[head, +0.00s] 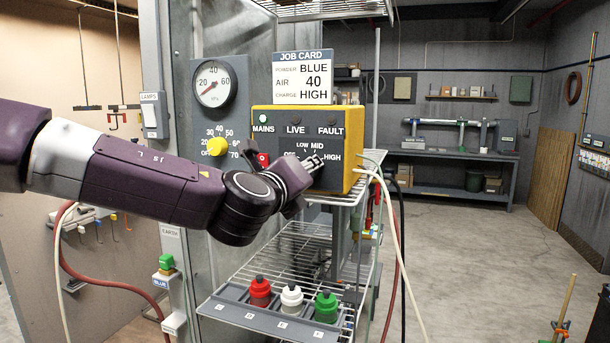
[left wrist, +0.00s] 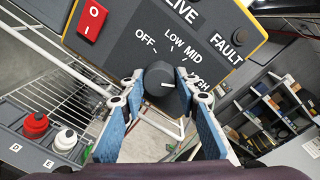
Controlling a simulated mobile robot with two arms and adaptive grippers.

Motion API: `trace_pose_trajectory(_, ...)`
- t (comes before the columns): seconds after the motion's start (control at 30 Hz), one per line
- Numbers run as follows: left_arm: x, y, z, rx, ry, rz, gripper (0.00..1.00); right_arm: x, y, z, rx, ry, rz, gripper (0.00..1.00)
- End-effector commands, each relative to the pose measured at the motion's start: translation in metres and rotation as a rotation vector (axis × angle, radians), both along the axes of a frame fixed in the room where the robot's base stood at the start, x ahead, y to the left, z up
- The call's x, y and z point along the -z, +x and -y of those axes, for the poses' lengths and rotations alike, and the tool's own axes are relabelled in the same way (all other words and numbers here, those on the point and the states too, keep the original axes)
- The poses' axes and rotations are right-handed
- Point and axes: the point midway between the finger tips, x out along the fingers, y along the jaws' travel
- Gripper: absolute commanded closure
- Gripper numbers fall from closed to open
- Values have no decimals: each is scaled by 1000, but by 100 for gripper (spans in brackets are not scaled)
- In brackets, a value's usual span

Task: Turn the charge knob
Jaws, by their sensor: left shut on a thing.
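The charge knob (left wrist: 160,90) is a dark round knob on the grey front of the yellow control box (head: 355,125). OFF, LOW, MID and HIGH are printed around it. A short white mark on its face lies roughly toward the HIGH side in the left wrist view. My left gripper (head: 312,163) reaches the panel; in the left wrist view its blue-padded fingers (left wrist: 160,95) are shut on the knob from both sides. The job card (head: 302,75) above reads charge HIGH, air 40, powder BLUE. My right gripper is out of view.
A red switch (left wrist: 92,22) is left of the knob. MAINS lamp (head: 262,118) is pale green. A pressure gauge (head: 213,83) and yellow air knob (head: 217,146) are left of the box. Red, white and green-capped bottles stand in a rack (head: 230,312) below.

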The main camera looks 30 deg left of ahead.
Motion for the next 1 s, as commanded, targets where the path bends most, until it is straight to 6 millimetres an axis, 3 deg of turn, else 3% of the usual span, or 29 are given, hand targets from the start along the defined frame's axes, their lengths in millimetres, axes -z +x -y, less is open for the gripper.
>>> trace_pose_trajectory(0.3,3,0,1,2,115,-33,95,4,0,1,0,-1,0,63)
trace_pose_trajectory(0.83,3,0,1,2,139,-39,95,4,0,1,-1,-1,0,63)
trace_pose_trajectory(0.87,3,0,1,3,138,-39,70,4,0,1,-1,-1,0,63)
trace_pose_trajectory(1.0,2,0,1,2,138,-38,54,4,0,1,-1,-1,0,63)
